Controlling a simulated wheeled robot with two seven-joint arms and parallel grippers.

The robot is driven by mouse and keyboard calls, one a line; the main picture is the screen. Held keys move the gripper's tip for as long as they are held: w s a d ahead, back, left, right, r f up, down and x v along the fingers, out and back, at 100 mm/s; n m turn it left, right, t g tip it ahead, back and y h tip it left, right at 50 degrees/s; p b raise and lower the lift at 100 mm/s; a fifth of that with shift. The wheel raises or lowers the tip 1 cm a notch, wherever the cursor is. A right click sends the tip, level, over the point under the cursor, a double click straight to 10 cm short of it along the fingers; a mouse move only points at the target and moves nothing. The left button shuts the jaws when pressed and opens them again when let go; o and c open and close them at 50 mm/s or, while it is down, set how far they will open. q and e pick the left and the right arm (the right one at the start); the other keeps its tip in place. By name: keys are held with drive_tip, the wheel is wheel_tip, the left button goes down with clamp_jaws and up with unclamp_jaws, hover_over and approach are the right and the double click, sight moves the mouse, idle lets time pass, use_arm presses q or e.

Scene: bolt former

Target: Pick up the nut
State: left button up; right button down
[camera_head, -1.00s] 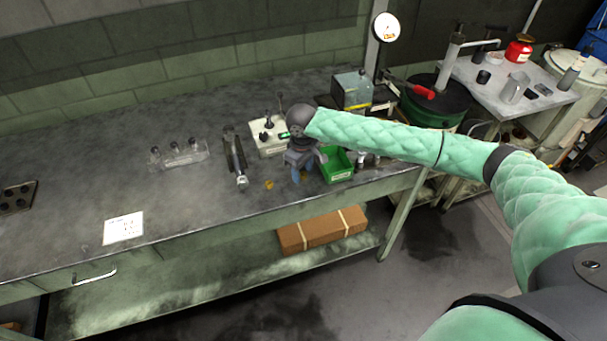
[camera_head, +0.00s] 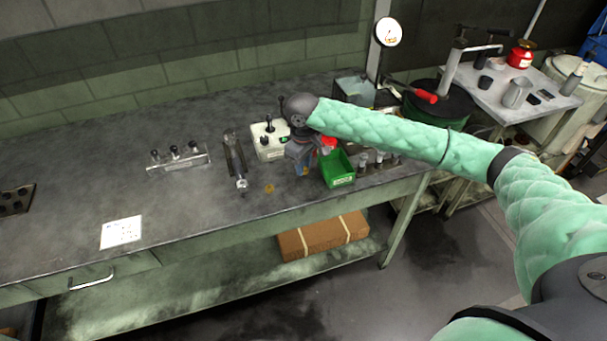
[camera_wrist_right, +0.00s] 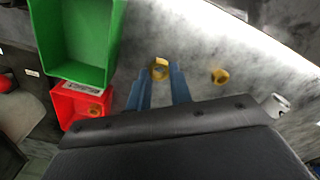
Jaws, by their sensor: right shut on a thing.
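My right gripper (camera_head: 303,169) is over the bench, just left of the green bin. In the right wrist view its blue fingers (camera_wrist_right: 158,84) are shut on a yellow brass nut (camera_wrist_right: 160,68), which shows at the fingertips. Another brass nut (camera_wrist_right: 220,76) lies loose on the bench to the right of the fingers; it also shows in the head view (camera_head: 269,188). A further nut (camera_wrist_right: 95,110) is in the red bin (camera_wrist_right: 67,104). My left gripper is in neither view.
The green bin (camera_head: 337,178) stands close by the right gripper, with the red bin (camera_head: 328,142) behind it. A white control box (camera_head: 268,146) and a metal tool (camera_head: 235,160) are to the left. The front left bench holds a paper sheet (camera_head: 121,232).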

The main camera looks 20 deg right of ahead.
use_arm(q)
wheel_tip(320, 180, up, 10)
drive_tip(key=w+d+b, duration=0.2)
drive_tip(key=b, duration=0.1)
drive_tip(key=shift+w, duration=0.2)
use_arm(e)
drive_tip(key=s+d+r, duration=0.3)
drive_tip(key=s+r, duration=0.4)
drive_tip(key=s, duration=0.4)
drive_tip(key=shift+d, duration=0.35)
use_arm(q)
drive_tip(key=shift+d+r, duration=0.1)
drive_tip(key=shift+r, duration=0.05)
use_arm(e)
drive_tip(key=shift+r, duration=0.1)
